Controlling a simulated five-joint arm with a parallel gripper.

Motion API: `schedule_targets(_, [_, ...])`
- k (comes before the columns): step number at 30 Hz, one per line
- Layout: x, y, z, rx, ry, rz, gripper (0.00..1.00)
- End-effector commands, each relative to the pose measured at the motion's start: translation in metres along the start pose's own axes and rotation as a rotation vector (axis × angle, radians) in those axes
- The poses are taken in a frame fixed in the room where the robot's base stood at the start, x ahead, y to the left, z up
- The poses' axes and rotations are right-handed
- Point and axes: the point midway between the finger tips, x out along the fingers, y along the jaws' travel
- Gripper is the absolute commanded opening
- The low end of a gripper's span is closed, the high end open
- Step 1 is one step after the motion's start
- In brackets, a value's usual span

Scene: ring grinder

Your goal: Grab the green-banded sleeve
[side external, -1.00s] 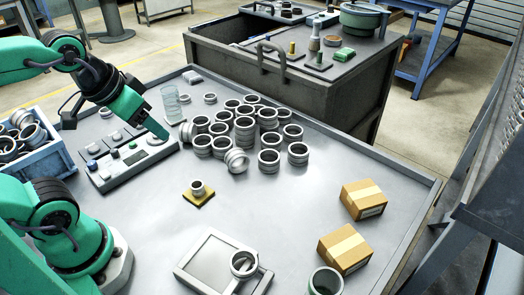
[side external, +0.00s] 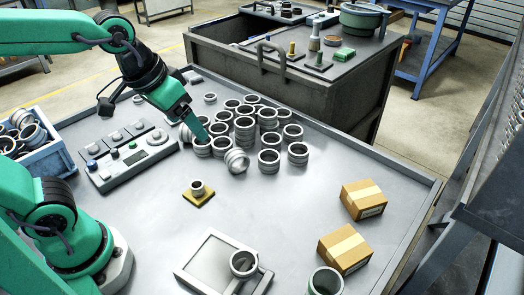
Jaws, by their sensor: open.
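A sleeve with a green-tinted band (side external: 325,283) stands upright at the bottom edge of the side view, right of the flat grey plate; its lower part is cut off by the frame. My gripper (side external: 203,138) is far from it, up and to the left, at the left side of the cluster of grey rings (side external: 245,128). Its jaws are open and point down. The picture does not show clearly whether they touch a ring, and nothing is seen held in them.
A grey plate (side external: 205,262) with one ring (side external: 243,264) on it lies left of the sleeve. Two cardboard boxes (side external: 344,249) (side external: 363,199) stand to the right. A small ring on a yellow pad (side external: 198,197) and a control panel (side external: 125,160) are leftward. The table's middle is clear.

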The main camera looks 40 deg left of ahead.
Motion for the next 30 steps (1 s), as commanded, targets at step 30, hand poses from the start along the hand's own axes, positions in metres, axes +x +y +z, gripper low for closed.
schedule_targets(30, [0.122, 0.252, -0.011, 0.070, -0.323, 0.008, 0.79])
